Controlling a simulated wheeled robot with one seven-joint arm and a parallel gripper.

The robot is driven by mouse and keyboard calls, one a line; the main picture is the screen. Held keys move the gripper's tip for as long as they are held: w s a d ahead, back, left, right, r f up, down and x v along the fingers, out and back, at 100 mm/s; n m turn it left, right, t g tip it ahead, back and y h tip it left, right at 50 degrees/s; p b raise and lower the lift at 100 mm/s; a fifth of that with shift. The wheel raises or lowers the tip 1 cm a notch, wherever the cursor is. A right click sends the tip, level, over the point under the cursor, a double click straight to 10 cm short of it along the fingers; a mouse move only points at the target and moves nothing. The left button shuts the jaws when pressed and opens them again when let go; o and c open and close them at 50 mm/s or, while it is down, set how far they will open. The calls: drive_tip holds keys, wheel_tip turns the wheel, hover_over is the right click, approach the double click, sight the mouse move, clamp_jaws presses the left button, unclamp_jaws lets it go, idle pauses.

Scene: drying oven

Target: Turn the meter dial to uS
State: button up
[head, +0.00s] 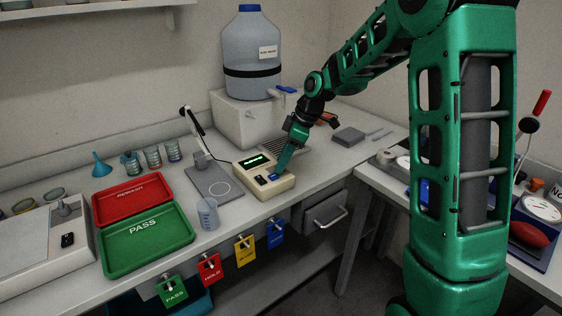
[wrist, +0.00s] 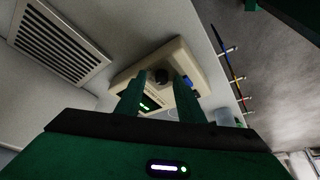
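The meter (head: 264,185) is a beige box with a green-lit display (head: 257,161), standing on the bench near its front edge. In the wrist view the meter (wrist: 192,54) lies just beyond my fingertips. A dark round dial (wrist: 160,76) shows between my two fingers, with a gap around it; its markings and pointer are too small to read. My gripper (head: 280,170) reaches down over the meter's right side in the head view and hides part of its top. In the wrist view my gripper (wrist: 160,82) has its fingers apart. Contact with the dial cannot be told.
A grey plate with a probe stand (head: 208,183) is left of the meter, and a small beaker (head: 207,213) stands in front of it. A vent grille (wrist: 60,42) lies beside the meter. Green (head: 148,241) and red trays sit further left. Coloured tags hang along the bench front.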

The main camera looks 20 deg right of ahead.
drive_tip(key=v, duration=1)
drive_tip(key=shift+d+r, duration=0.2)
drive_tip(key=shift+r, duration=0.15)
drive_tip(key=s+d+f+m+h, duration=0.1)
drive_tip(key=s+d+m, duration=0.3)
drive_tip(key=s, duration=0.8)
drive_tip(key=s+d+f+m+g+h, duration=0.1)
drive_tip(key=s+d+f+m, duration=0.2)
drive_tip(key=s+m, duration=0.5)
drive_tip(key=s+d+f+m+g+h, duration=0.1)
drive_tip(key=s+d+m, duration=0.4)
drive_tip(key=s, duration=1.2)
drive_tip(key=shift+s+d+f+m+h, duration=0.25)
drive_tip(key=shift+f+m+h, duration=0.2)
drive_tip(key=shift+m, duration=0.65)
